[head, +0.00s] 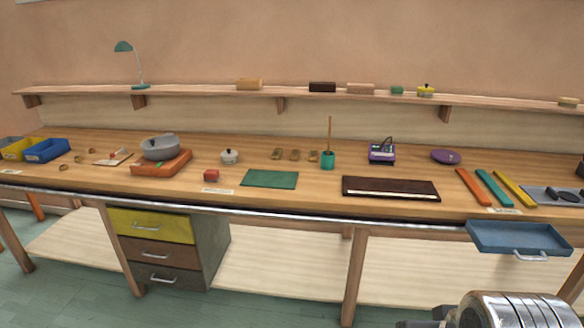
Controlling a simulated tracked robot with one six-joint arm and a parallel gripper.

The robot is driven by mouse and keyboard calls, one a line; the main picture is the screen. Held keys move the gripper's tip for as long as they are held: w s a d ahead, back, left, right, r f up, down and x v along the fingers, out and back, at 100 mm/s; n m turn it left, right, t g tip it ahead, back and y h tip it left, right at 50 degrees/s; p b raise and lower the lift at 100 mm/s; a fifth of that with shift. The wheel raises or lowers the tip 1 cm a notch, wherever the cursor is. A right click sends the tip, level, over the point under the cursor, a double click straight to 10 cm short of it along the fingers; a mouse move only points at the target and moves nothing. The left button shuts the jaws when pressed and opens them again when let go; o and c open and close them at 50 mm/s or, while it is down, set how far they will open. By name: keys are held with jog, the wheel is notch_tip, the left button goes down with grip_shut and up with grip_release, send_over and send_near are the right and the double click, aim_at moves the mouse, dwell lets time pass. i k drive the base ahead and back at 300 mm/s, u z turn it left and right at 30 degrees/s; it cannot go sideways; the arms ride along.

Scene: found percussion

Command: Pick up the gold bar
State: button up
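The gold bar (514,188) is a long, flat yellow-gold strip lying on the right part of the workbench. It is the rightmost of three slanted bars, beside a teal bar (493,188) and an orange bar (473,187). The three lie apart, with bare wood between them. A shiny metal part at the bottom right edge looks like my own arm, in front of and below the bench. My gripper's fingers do not show.
An open blue drawer (518,237) juts out below the bars. A grey tray (550,195) with dark items lies close to the gold bar's right. A dark brown board (391,188) lies left of the bars. A shelf (300,97) runs above the bench.

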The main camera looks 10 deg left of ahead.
aim_at(276, 155)
jog(key=k, duration=0.9)
jog(key=u, duration=0.3)
jog(key=i, duration=0.5)
jog(key=u, duration=0.8)
jog(key=i, duration=1.6)
jog(key=z, duration=0.6)
jog(key=i, duration=0.8)
jog(key=z, duration=0.5)
